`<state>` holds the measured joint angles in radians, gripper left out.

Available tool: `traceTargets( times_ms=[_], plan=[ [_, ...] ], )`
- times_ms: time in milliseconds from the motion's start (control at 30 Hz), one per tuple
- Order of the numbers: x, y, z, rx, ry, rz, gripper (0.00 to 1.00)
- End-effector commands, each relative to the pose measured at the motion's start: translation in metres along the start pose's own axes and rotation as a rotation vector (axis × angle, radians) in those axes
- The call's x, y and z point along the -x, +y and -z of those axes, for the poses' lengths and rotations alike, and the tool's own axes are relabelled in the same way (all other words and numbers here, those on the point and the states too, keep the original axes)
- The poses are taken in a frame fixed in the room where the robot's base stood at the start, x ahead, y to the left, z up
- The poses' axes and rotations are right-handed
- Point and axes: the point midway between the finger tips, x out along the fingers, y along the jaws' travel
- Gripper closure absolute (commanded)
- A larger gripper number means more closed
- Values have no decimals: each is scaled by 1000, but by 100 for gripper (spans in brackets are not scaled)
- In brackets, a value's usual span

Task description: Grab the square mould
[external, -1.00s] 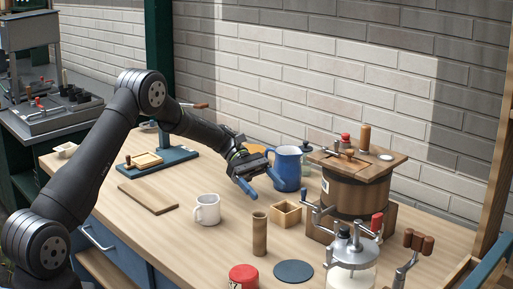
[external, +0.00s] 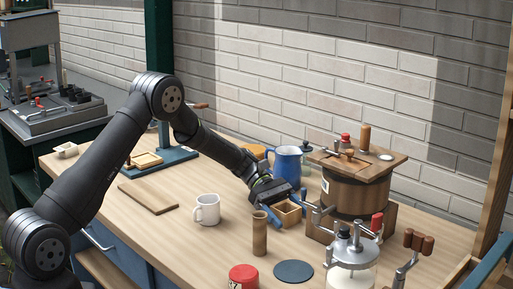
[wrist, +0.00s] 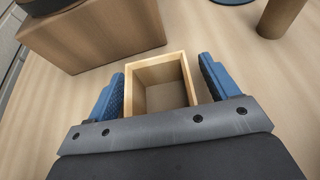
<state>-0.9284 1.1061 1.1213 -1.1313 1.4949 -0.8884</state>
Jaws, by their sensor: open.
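The square mould (external: 289,211) is a small open-topped wooden box on the bench, right of the white mug. In the wrist view the mould (wrist: 188,72) sits between my two blue fingers, its near side hidden by the gripper body. My gripper (external: 284,212) is open around it, one finger on either side. In the wrist view my gripper (wrist: 163,85) shows a visible gap between the mould and each finger.
A wooden churn (external: 352,190) on a block stands close right of the mould. A blue jug (external: 286,168) is behind, a wooden cylinder (external: 260,234) in front, a white mug (external: 207,210) to the left. A dark disc (external: 293,271) and red tin (external: 243,277) lie nearer the front.

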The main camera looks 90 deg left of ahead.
Motion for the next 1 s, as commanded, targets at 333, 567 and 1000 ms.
traceTargets(
  times_ms=[333,567,1000],
  plan=[
    [0,0,0,0,0,0,68],
    [1,0,-1,-1,0,0,68],
    [28,1,-67,-4,1,-1,68]
  ],
)
